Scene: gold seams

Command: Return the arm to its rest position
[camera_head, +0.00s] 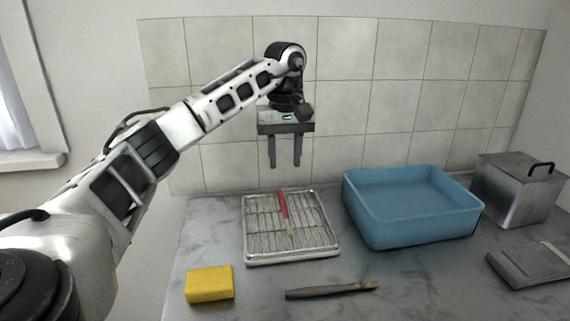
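My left arm reaches in from the left, and its gripper (285,155) hangs pointing down above the back of the wire rack tray. Its two fingers are apart with nothing between them. It is clear of everything on the counter. My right gripper is not in view.
The metal tray with a wire rack (262,257) holds a red-handled brush (284,208). A yellow sponge (210,284) and a dark-handled tool (330,290) lie in front. A blue basin (415,236), a metal box (510,200) and a grey flat object (530,265) stand right. A tiled wall (400,60) closes the back.

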